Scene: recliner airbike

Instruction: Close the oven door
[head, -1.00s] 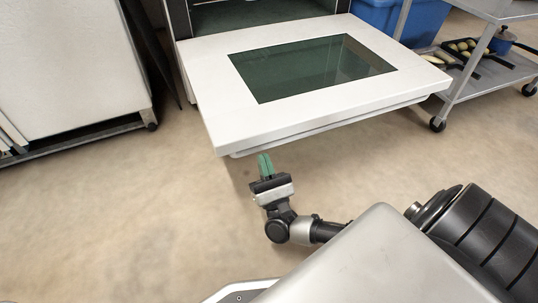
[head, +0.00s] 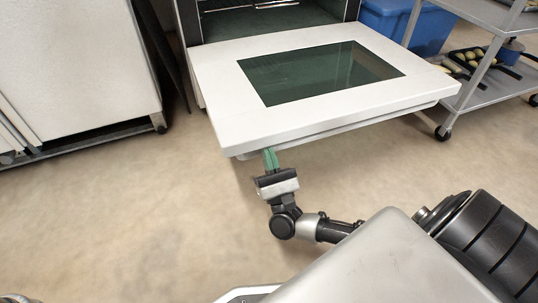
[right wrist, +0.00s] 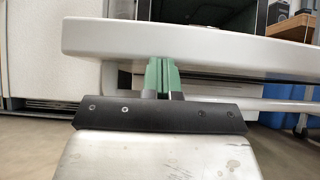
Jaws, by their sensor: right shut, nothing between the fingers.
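The oven door (head: 215,105) is a white panel with a dark green glass window. It hangs down open, lying about flat, with its front edge toward me. The oven (head: 270,18) is open behind it. My right gripper (head: 270,158) is shut and empty, its green fingers pointing at the door's front edge from just below. In the right wrist view the fingertips (right wrist: 162,68) are at the lower side of the door's front edge (right wrist: 200,42); I cannot tell whether they touch. A pale handle bar (right wrist: 280,104) runs below the door. My left gripper is not in view.
A white cabinet (head: 75,65) stands at the left. A metal cart (head: 490,95) with wheels and a blue bin (head: 400,25) are at the right, close to the door's side. The floor (head: 130,220) in front of the door is clear.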

